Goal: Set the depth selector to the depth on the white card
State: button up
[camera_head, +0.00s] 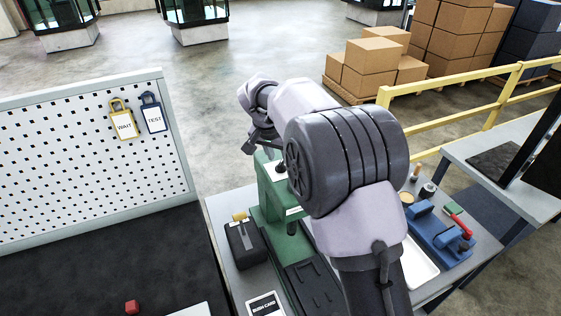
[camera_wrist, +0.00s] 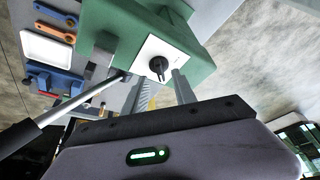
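The depth selector (camera_wrist: 159,66) is a black knob on a white plate on the green machine (camera_wrist: 95,20). In the wrist view its markings are too small to read. The green machine also shows in the head view (camera_head: 270,190), partly behind my arm. My gripper (camera_wrist: 158,82) points at the plate with its two grey fingers apart, empty, below the knob in the picture; contact cannot be told. A small framed card (camera_head: 264,304) lies at the bottom of the head view; its heading seems to end in "CARD", and no depth can be read on it.
A lever with a dark grip (camera_wrist: 45,125) crosses the wrist view's left side, close to my gripper. A black box with a yellow-topped lever (camera_head: 241,230) stands left of the machine. A blue fixture (camera_head: 440,235) stands right. A pegboard (camera_head: 90,160) holds WAIT and TEST tags.

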aim_at(281, 162)
jog(key=x, duration=0.3)
jog(key=shift+w+f, duration=0.15)
jog(key=shift+c, duration=0.2)
grip_shut()
